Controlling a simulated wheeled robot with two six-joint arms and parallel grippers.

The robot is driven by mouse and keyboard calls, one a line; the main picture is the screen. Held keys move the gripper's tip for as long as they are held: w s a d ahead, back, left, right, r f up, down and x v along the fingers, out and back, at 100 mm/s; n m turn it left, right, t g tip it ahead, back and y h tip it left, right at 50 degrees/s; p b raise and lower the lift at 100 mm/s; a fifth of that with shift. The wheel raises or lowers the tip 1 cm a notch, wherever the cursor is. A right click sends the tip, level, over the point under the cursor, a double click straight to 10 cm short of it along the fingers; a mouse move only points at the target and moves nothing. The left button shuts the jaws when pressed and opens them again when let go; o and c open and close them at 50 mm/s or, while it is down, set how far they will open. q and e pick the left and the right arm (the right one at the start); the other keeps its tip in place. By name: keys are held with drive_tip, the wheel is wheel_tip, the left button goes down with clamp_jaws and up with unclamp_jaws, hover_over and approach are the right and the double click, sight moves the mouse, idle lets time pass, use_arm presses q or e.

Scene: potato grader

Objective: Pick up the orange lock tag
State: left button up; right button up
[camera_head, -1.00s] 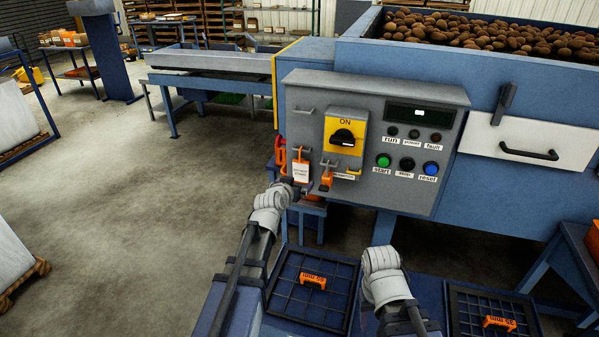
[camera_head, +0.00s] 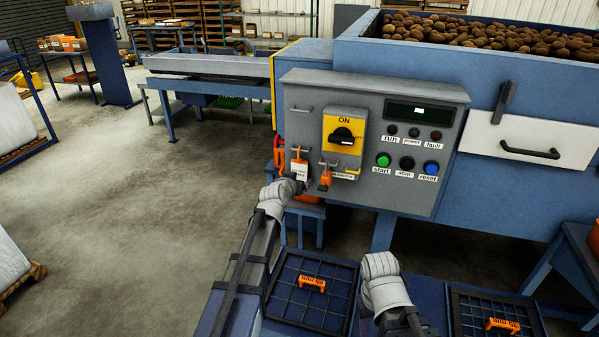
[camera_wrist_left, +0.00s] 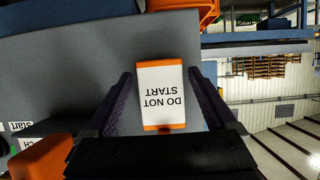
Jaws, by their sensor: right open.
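The orange lock tag (camera_head: 299,170) hangs from a hook on the left of the grey control panel (camera_head: 384,188). In the left wrist view the tag (camera_wrist_left: 162,95) is a white card with orange ends, reading "DO NOT START" upside down. My left gripper (camera_head: 298,186) is just in front of the tag and hides its lower part in the head view. In the left wrist view its two dark fingers (camera_wrist_left: 164,98) stand apart, one on each side of the card, with gaps. My right gripper (camera_head: 379,264) is open, low in front of the machine; its fingers are hard to make out.
Another orange item (camera_head: 325,180) hangs just right of the tag, below the yellow ON switch (camera_head: 344,135). A red item (camera_head: 279,155) hangs at the panel's left edge.

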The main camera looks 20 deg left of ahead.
use_arm(q)
drive_tip(key=c, duration=1.2)
drive_tip(key=shift+r, duration=0.15)
use_arm(e)
drive_tip(key=shift+r, duration=0.15)
